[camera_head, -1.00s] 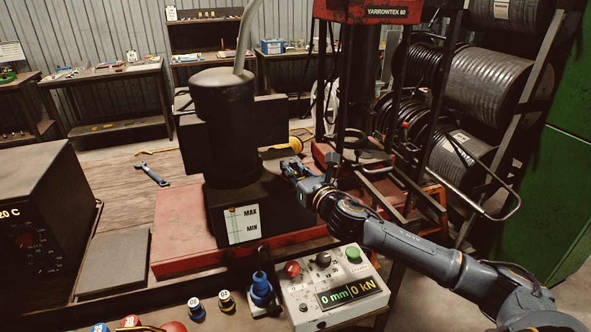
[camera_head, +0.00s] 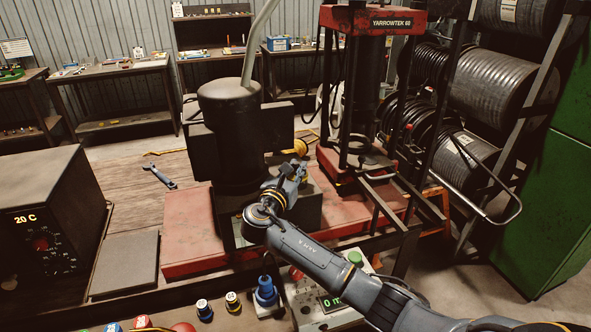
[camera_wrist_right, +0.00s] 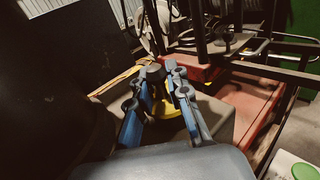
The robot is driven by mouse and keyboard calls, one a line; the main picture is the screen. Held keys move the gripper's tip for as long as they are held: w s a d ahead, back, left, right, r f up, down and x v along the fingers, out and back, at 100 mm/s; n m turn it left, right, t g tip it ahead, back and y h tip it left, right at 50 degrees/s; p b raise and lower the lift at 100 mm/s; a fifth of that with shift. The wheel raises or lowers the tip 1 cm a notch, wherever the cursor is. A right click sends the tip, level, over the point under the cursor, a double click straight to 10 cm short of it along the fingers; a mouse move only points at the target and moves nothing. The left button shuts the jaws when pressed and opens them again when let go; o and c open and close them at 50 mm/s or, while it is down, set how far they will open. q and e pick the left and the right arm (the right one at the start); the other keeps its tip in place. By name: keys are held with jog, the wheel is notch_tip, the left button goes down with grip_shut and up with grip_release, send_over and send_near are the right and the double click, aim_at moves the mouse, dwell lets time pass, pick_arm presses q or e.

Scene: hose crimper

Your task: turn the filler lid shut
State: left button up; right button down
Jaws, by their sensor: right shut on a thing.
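My right gripper (camera_head: 293,172) reaches over the top right of the dark oil tank (camera_head: 309,208), beside the tall black pump motor (camera_head: 229,135). In the right wrist view its two blue-and-grey fingers (camera_wrist_right: 155,86) stand on either side of a small part with a dark round top (camera_wrist_right: 154,72) and yellow below it. This appears to be the filler lid, and the gripper is shut on it. In the head view the lid is mostly hidden by the gripper. How far the lid is turned cannot be seen. My left gripper is out of view.
The red press (camera_head: 372,20) stands right of the tank, with hose reels (camera_head: 503,85) behind. A control box (camera_head: 325,300) is partly under my right forearm. A wrench (camera_head: 160,177) lies on the bench to the left, near the black 20 C box (camera_head: 45,220).

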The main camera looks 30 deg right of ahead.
jog(key=shift+w+d+r+m+g+h, duration=0.2)
jog(key=shift+m+g+h, duration=0.2)
jog(key=shift+m+g, duration=0.15)
jog(key=shift+g, duration=0.25)
jog(key=c, duration=1.3)
grip_release()
jog(key=shift+o, duration=0.2)
jog(key=shift+f, duration=0.1)
jog(key=shift+a, duration=0.15)
jog(key=v, duration=1.2)
jog(key=shift+f, duration=0.15)
